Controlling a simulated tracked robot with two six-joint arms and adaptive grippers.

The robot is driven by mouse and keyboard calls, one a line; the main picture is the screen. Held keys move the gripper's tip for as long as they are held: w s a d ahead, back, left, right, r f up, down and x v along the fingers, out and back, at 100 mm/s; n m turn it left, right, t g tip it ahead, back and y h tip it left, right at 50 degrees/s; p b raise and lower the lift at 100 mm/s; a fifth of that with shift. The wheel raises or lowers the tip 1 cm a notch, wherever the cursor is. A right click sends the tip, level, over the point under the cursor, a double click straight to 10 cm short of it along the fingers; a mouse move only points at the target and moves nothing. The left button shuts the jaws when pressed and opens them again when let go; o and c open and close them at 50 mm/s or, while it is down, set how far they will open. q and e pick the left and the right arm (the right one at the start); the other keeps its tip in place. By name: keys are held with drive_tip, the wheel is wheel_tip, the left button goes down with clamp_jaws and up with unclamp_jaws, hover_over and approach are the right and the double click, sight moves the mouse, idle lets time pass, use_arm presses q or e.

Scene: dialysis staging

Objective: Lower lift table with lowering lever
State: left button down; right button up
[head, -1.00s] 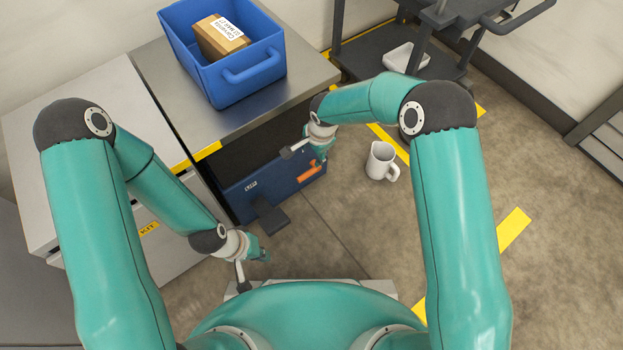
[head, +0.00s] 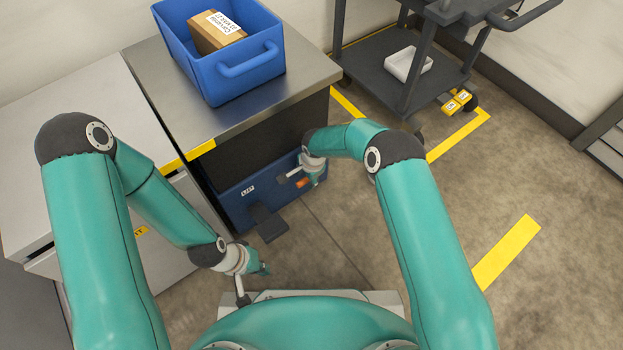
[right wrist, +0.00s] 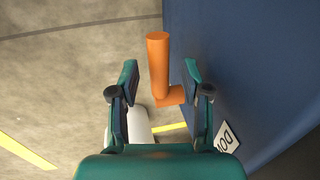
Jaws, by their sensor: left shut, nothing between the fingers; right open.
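The lift table has a grey metal top (head: 300,85) and a blue base (head: 236,209) with a label and a dark pedal (head: 268,222). The orange lowering lever (head: 303,182) is on the base front, partly hidden by my right gripper (head: 312,178). In the right wrist view, the lever (right wrist: 158,62) stands out from the blue panel, in line with the gap between the open fingers (right wrist: 160,85). A gap shows on both sides of it, and I cannot see contact. My left gripper (head: 262,269) is shut and empty, low in front of the table.
A blue bin (head: 222,82) holding a cardboard box (head: 216,33) stands on the table top. A white cabinet (head: 70,140) is at left. A dark cart (head: 375,85) with a white tray (head: 408,65) stands at back right. Floor at right is clear with yellow tape (head: 507,252).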

drive_tip(key=shift+f, duration=0.3)
clamp_jaws()
